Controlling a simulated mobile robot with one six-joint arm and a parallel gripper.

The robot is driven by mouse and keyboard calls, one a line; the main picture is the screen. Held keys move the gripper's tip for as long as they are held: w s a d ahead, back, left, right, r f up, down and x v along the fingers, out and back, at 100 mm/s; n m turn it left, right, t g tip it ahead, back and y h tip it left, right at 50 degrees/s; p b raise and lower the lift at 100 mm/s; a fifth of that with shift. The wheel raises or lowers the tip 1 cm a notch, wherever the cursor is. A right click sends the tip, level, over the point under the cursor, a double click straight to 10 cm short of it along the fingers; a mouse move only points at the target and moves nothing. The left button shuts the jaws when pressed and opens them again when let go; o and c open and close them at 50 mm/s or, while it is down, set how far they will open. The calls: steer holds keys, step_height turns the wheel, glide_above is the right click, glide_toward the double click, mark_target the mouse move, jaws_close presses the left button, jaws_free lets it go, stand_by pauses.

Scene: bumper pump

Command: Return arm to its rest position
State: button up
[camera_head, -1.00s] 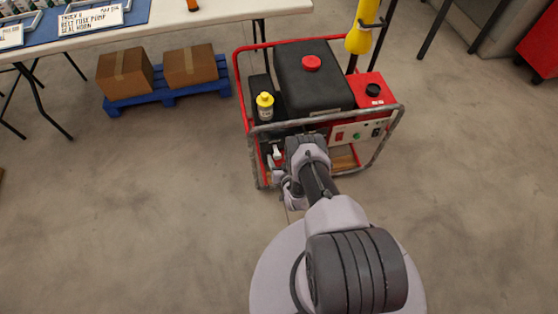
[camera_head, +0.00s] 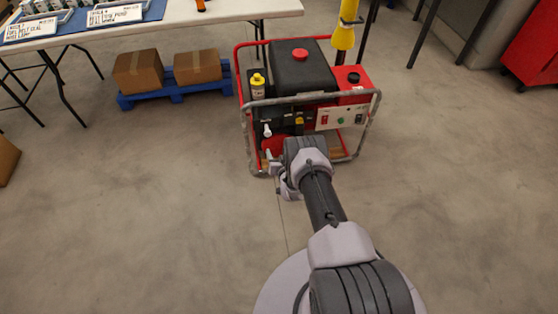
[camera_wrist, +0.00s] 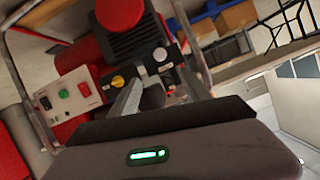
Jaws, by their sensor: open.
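My arm stretches forward over the floor in the head view, its wrist at the lower front edge of a red-framed pump unit (camera_head: 303,66). My gripper (camera_head: 276,178) is small there and partly hidden by my wrist. In the wrist view my gripper (camera_wrist: 162,78) has its two fingers spread, with nothing held between them. The pump's engine (camera_wrist: 122,22) and its control panel with red and green buttons (camera_wrist: 75,95) show beyond the fingers. I cannot tell the exact gap between the fingertips and the pump.
Cardboard boxes (camera_head: 138,71) sit on a blue pallet (camera_head: 175,93) under a white table (camera_head: 200,14). A red cabinet (camera_head: 531,50) is at the right. Bare floor (camera_head: 150,200) lies left and right of my arm.

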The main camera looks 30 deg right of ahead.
steer(key=shift+w, duration=0.15)
steer(key=w+r+g, duration=0.1)
steer(key=w+r, duration=0.3)
steer(key=r, duration=0.3)
steer(key=w+r, duration=0.3)
steer(key=r, duration=0.5)
steer(key=s+a+r+g, duration=0.1)
steer(key=a+r+g, duration=0.15)
steer(key=r, duration=1.45)
steer(key=s+a+r+y, duration=0.1)
steer(key=s+a+r, duration=0.2)
steer(key=s+r, duration=0.3)
steer(key=s+a+r, duration=0.4)
steer(key=r, duration=0.5)
steer(key=s+a+r+g+y, duration=0.1)
steer(key=s+a+r, duration=0.2)
steer(key=s, duration=0.4)
steer(key=s+a+r+g+y, duration=0.1)
steer(key=s+a+r, duration=0.1)
steer(key=s+r, duration=0.35)
steer(key=s+a+f+g, duration=0.1)
steer(key=s+a, duration=0.2)
steer(key=s, duration=0.8)
steer(key=s+a+f+g+y, duration=0.1)
steer(key=s+a, duration=0.2)
steer(key=s, duration=0.8)
steer(key=shift+s+a+y, duration=0.2)
steer(key=shift+a+y, duration=0.1)
